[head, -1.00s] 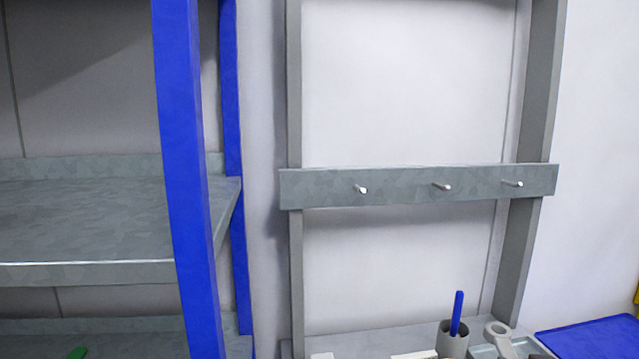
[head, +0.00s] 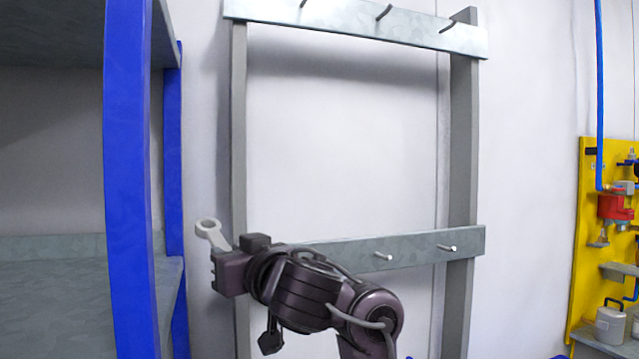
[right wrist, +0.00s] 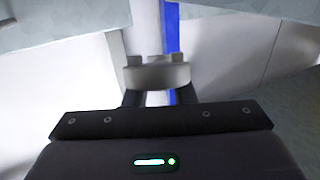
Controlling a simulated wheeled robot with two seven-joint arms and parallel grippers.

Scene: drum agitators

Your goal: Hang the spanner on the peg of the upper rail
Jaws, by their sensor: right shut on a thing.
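The pale grey spanner (head: 212,233) is in my right gripper (head: 228,262), its ring end pointing up and left above the jaws. My right gripper is shut on it, left of the rack's left post. The spanner also shows across the fingers in the right wrist view (right wrist: 157,76). The upper rail (head: 345,18) spans the top of the rack, with three dark hook-like pegs, including a middle peg (head: 384,11). The gripper and spanner are well below this rail and apart from it. My left gripper is not in view.
A lower rail (head: 420,246) with two visible pegs runs behind my right arm, which hides its left part. A blue-posted shelf (head: 128,180) stands close on the left. A yellow panel (head: 590,215) with fittings is at right. The space between the rails is clear.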

